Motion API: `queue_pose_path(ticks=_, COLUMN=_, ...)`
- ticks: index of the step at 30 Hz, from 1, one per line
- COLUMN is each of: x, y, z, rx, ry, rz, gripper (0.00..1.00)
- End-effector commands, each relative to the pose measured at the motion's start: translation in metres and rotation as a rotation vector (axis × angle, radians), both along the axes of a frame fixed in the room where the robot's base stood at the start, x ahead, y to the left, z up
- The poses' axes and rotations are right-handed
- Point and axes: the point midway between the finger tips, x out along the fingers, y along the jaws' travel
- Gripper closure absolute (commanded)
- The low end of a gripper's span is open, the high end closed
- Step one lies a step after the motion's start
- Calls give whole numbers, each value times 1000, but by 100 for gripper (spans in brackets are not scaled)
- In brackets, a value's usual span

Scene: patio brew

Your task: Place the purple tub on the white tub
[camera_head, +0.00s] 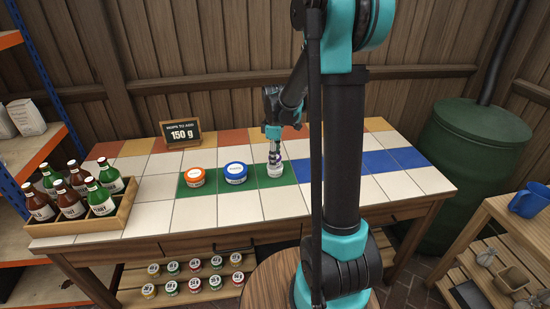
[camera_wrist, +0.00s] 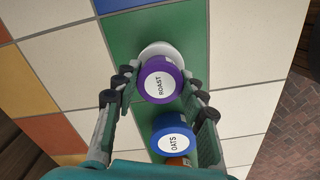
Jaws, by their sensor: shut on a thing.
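The purple tub (camera_wrist: 160,80), with a white lid label reading ROAST, sits between the two fingers of my gripper (camera_wrist: 161,88) in the wrist view. My gripper is shut on it. The white tub (camera_wrist: 157,48) shows partly beneath and beyond the purple tub on a green tile; the purple tub covers much of it. In the head view my gripper (camera_head: 274,156) points down right above the white tub (camera_head: 275,171). The purple tub is hard to make out there, hidden by the fingers. I cannot tell whether the two tubs touch.
A blue tub (camera_head: 235,172) labelled OATS and an orange tub (camera_head: 194,177) stand left of the white tub. A bottle crate (camera_head: 120,216) is at the tiled table's left end. A sign (camera_head: 181,133) reading 150 g stands at the back. Tiles right of the white tub are clear.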

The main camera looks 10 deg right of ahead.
Motion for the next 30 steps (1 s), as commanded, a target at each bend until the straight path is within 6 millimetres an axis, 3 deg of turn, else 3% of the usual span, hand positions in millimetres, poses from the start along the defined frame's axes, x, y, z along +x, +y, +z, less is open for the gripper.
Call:
queue_pose_path(ticks=7, x=0, y=0, z=-2, rx=0, ry=0, rz=0, gripper=87)
queue_pose_path(ticks=8, x=0, y=0, z=-3, rx=0, ry=0, rz=0, gripper=58)
queue_pose_path(ticks=13, x=0, y=0, z=-2, rx=0, ry=0, rz=0, gripper=38)
queue_pose_path(ticks=23, x=0, y=0, z=0, rx=0, ry=0, rz=0, gripper=38)
queue_pose_path(ticks=30, x=-1, y=0, z=30, rx=0, ry=0, rz=0, gripper=38)
